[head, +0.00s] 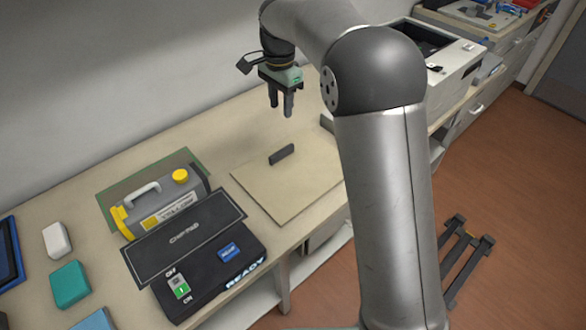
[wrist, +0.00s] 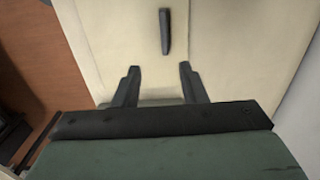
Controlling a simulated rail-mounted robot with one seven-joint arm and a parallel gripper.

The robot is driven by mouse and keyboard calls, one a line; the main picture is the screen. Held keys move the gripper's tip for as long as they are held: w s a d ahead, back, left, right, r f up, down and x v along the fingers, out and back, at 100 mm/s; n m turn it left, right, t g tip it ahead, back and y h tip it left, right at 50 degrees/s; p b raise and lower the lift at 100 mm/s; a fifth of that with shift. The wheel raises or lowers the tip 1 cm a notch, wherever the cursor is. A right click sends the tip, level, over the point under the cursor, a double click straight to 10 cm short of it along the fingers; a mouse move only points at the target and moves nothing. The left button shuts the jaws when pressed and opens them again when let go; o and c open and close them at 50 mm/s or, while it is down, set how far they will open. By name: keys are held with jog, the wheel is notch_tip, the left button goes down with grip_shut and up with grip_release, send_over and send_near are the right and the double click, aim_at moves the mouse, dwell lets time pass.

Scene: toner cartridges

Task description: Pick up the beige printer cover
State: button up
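The beige printer cover (head: 270,186) is a flat panel lying on the worktop, with a dark bar handle (head: 281,154) standing on it. In the wrist view the cover (wrist: 120,40) shows ahead of the fingers, with the dark handle (wrist: 165,32) near the top. My gripper (head: 281,110) hangs above the bench, with its fingers pointing down and apart from the handle. In the wrist view my gripper (wrist: 158,74) is open, with nothing between its two fingers. My arm hides part of the cover's right side in the head view.
A grey toner cartridge (head: 165,205) with yellow caps lies on a green mat left of the cover. A black device marked READY (head: 210,275) sits in front of it. A white printer (head: 455,65) stands at the right. Teal (head: 70,284) and white (head: 57,240) blocks lie far left.

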jog(key=p, duration=0.1)
send_over(282, 150)
jog(key=f, duration=1.1)
jog(key=shift+s+d, duration=0.2)
jog(key=shift+d, duration=0.05)
jog(key=shift+w+a+f+p, duration=0.15)
jog(key=shift+f+p, duration=0.35)
jog(key=shift+f, duration=1)
jog(key=shift+w+a+f+p, duration=0.15)
jog(key=shift+f+p, duration=0.3)
jog(key=shift+f, duration=1)
jog(key=shift+s+r, duration=0.1)
grip_shut()
